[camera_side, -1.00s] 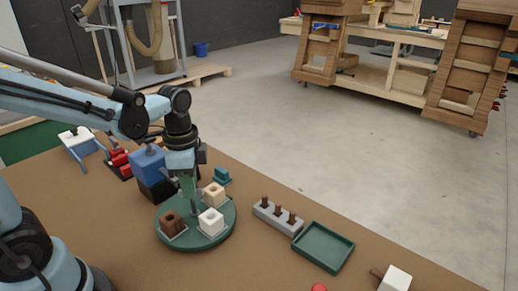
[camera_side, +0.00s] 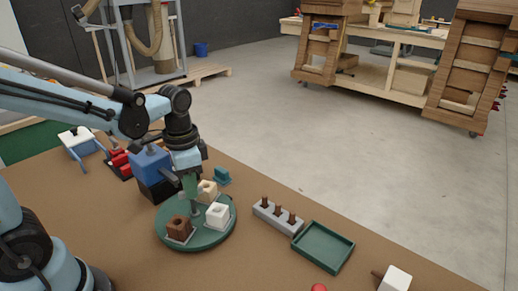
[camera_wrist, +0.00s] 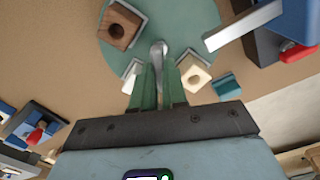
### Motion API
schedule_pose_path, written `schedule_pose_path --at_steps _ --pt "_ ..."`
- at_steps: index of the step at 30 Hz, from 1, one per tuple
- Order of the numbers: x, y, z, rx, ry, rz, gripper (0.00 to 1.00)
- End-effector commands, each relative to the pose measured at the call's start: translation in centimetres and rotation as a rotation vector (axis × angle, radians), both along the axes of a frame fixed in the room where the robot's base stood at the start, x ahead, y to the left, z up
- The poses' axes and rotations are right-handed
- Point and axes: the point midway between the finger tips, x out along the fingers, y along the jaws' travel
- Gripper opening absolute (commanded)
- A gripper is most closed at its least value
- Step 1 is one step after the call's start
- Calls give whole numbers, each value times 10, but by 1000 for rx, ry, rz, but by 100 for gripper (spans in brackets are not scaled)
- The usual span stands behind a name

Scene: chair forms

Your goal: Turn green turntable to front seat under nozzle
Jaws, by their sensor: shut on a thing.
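The round green turntable (camera_side: 208,239) carries a brown block (camera_side: 179,229), a white block (camera_side: 217,213) and a beige block (camera_side: 207,189), each with a hole on top. My gripper (camera_side: 191,190) points down at the middle of the turntable. In the wrist view its green fingers (camera_wrist: 161,72) are closed around the grey centre post (camera_wrist: 158,50). The blue dispenser (camera_side: 149,158) stands behind left, with a grey bar (camera_wrist: 243,25) reaching over the turntable's rim. No block shows directly under the bar's end. The fingers partly hide the white block (camera_wrist: 131,72).
A grey rack with brown pegs (camera_side: 276,217) and an empty green tray (camera_side: 322,248) lie to the right. A small teal piece (camera_side: 222,175) sits behind the turntable. A white block with a brown peg (camera_side: 395,280) is at the front right.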

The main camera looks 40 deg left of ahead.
Motion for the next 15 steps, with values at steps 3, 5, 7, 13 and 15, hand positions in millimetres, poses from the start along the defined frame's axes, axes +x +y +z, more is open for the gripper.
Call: schedule_pose_path --at_steps 3,5,7,13,15 --pt "0 0 0 1 3 60 0" --pt "0 0 0 1 3 90 0" --pt "0 0 0 1 3 125 0" --pt "-1 0 0 1 3 225 0" --pt "-1 0 0 1 3 260 0"
